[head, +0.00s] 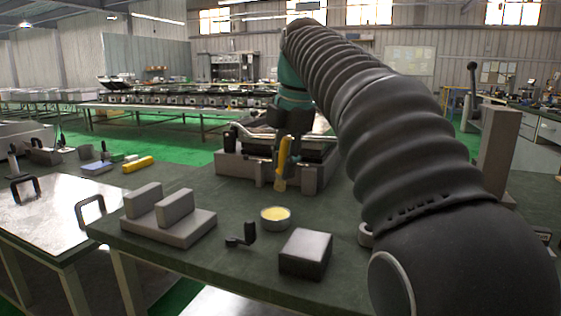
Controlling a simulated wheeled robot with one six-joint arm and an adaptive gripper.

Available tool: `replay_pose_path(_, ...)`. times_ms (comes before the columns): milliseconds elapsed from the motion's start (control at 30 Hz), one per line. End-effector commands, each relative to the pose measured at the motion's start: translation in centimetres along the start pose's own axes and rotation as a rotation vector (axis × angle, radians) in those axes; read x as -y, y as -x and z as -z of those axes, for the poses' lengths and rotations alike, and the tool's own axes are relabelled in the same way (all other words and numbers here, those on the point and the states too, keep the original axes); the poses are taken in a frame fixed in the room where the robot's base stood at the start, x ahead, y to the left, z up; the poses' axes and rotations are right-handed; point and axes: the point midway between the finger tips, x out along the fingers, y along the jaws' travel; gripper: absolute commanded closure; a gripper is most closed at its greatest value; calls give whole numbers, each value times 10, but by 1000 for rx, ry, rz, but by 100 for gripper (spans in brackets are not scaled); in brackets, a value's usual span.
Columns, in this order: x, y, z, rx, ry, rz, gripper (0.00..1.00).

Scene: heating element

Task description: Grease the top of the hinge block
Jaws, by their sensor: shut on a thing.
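My gripper (286,136) points down over the middle of the dark green table, shut on a yellow-handled tool (282,165). The tool hangs nearly upright in front of a grey fixture, and its lower end is too small to make out clearly. A small round tin (276,217) with pale yellow content, which looks like grease, stands nearer the front. A dark grey block (306,250) with a flat top sits in front of the tin, to its right. A grey base with two upright blocks (170,214) stands at the left. I cannot tell for certain which is the hinge block.
The grey fixture (228,164) carries a dark part with a metal tube. A small black bracket (243,236) lies left of the dark block. A tall grey post (496,152) stands at the right. A yellow item (138,164) lies back left.

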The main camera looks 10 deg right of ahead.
Motion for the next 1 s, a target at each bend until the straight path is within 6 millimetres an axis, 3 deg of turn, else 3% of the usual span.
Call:
replay_pose_path(100, -27, -18, -17, 1, 11, -66, 100)
replay_pose_path(300, -44, -29, -31, 6, 17, -118, 100)
replay_pose_path(1000, -31, -84, -34, 7, 13, -119, 100)
